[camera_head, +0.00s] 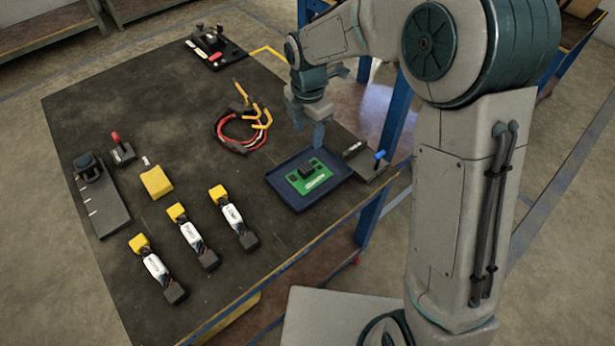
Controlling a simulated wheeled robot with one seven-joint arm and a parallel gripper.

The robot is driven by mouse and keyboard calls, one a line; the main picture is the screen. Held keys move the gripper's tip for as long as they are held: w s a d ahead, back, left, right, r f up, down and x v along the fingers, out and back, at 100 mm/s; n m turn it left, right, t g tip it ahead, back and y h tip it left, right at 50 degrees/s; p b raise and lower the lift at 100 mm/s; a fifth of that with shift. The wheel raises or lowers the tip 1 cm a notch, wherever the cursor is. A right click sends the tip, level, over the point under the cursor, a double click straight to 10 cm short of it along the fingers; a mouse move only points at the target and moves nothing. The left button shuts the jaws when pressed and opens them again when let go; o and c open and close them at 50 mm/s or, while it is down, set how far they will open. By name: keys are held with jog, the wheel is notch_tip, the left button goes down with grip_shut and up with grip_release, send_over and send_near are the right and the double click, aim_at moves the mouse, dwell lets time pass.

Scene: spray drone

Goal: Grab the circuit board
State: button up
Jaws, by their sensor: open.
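The circuit board (309,176) is a small green board with dark parts and a pale label. It lies in a shallow dark blue tray (333,168) near the table's right front edge. My gripper (308,136) is above the far side of the tray, beyond the board in the picture, with its fingers pointing down. It is open, with nothing seen between the fingers. The gap between fingertips and tray is hard to judge.
A dark fixture with a blue knob (379,156) stands right of the tray. A red and black cable bundle (241,130) with yellow ends lies left of my gripper. Several white battery-like packs (194,236) and a yellow block (156,183) lie further left on the dark table (150,110).

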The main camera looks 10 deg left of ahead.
jog(key=b, duration=0.1)
send_over(306, 168)
jog(key=f, duration=0.8)
jog(key=shift+d+f, duration=0.2)
jog(key=shift+f, duration=0.05)
jog(key=f, duration=0.5)
jog(key=shift+w+a+f+b, duration=0.1)
jog(key=shift+a+b, duration=0.1)
jog(key=shift+b, duration=0.15)
jog(key=c, duration=1.1)
